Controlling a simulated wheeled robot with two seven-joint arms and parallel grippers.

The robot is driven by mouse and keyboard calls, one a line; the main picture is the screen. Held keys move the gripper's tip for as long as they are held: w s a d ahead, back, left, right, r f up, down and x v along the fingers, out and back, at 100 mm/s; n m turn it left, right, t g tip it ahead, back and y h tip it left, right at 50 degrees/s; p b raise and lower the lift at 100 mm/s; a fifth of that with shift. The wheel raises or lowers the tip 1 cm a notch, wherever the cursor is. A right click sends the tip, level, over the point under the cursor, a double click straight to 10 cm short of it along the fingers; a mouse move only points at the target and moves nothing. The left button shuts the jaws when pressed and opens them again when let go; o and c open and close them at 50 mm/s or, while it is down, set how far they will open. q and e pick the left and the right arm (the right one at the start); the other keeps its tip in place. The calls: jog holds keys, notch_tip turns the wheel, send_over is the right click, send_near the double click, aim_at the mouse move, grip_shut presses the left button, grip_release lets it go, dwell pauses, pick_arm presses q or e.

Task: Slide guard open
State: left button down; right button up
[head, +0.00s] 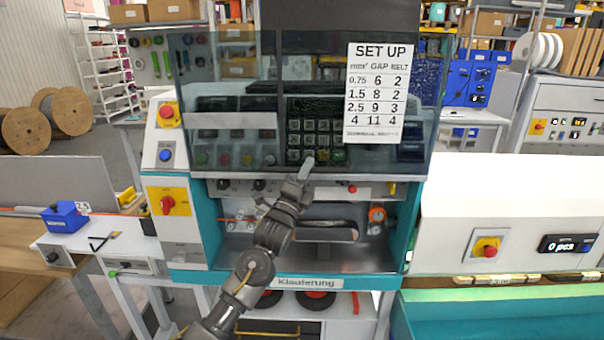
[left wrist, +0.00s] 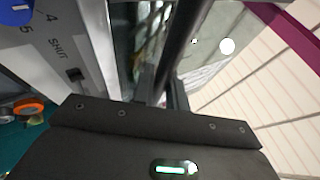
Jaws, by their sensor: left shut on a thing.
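The guard is a tinted see-through panel (head: 225,160) on the front of the teal and grey machine. It covers the keypad area, and its lower edge lies above the open bay with the rollers. My left gripper (head: 303,172) reaches up from below to the middle of that lower edge. In the left wrist view a dark bar (left wrist: 188,38) runs down between the fingers of my left gripper (left wrist: 172,101), which is shut on it; it looks like the guard's handle. The fingertips are mostly hidden by the gripper body. My right gripper is not in view.
A white SET UP sheet (head: 376,93) is on the guard's right side. A grey panel marked SHUT (left wrist: 62,45) stands beside the gripper. A red knob (head: 167,205) is on the machine's left. A white cabinet (head: 500,210) stands close on the right.

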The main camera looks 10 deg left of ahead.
pick_arm(q)
jog(key=c, duration=1.4)
grip_release()
jog(key=shift+f, duration=0.1)
jog(key=shift+s+f, duration=0.2)
jog(key=b+v, duration=0.4)
jog(key=v, duration=0.6)
jog(key=shift+s+b, duration=0.2)
jog(key=shift+b, duration=0.15)
jog(key=shift+a, duration=0.1)
